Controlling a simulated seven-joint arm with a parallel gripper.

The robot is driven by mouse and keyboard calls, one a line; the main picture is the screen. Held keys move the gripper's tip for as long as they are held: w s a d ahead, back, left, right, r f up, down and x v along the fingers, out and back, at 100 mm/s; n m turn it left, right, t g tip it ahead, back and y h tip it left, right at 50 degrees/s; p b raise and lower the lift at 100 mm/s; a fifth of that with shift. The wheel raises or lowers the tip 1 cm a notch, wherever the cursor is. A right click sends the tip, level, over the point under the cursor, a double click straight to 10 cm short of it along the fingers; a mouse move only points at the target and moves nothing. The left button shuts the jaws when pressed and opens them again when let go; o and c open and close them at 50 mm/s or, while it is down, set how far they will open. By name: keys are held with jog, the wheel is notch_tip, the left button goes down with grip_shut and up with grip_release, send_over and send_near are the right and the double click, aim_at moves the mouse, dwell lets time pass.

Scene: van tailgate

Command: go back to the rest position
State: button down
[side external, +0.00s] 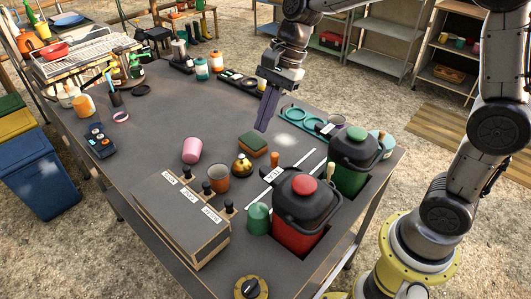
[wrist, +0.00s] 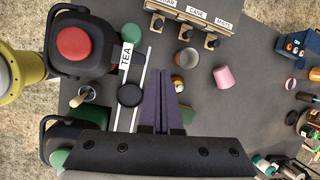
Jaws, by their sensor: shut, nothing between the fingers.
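My gripper (side external: 265,110) is shut and empty, with its purple fingers pointing down above the dark tailgate table (side external: 180,110). In the wrist view the closed fingers (wrist: 164,92) reach over the table, side by side. In the side view the fingertips are above and behind the green-and-brown sponge (side external: 253,143). The wrist view hides most of the sponge behind the fingers. I cannot tell the exact height of the fingertips above the table.
A red-lidded urn (side external: 299,205) and a green-lidded urn (side external: 354,158) stand at the right edge. A pink cup (side external: 192,150), a brown cup (side external: 215,180), a brass pot (side external: 242,166) and a labelled dispenser box (side external: 180,220) stand nearby. The table's left middle is mostly clear.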

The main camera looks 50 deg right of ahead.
jog(key=s+d+r+n+t+h, duration=0.1)
jog(key=s+d+r+n, duration=0.15)
jog(key=s, duration=0.35)
jog(key=s+d+r+n+t+h, duration=0.1)
jog(key=s+d+n+t, duration=0.15)
jog(key=s, duration=0.25)
jog(key=s+d+r+n+t+h, duration=0.1)
jog(key=s+r+n, duration=0.1)
jog(key=s+n, duration=0.3)
jog(key=s+d+f+n+h, duration=0.1)
jog(key=s+d+f+n, duration=0.2)
jog(key=s+n, duration=0.2)
jog(key=shift+f+n, duration=0.25)
jog(key=shift+n, duration=0.15)
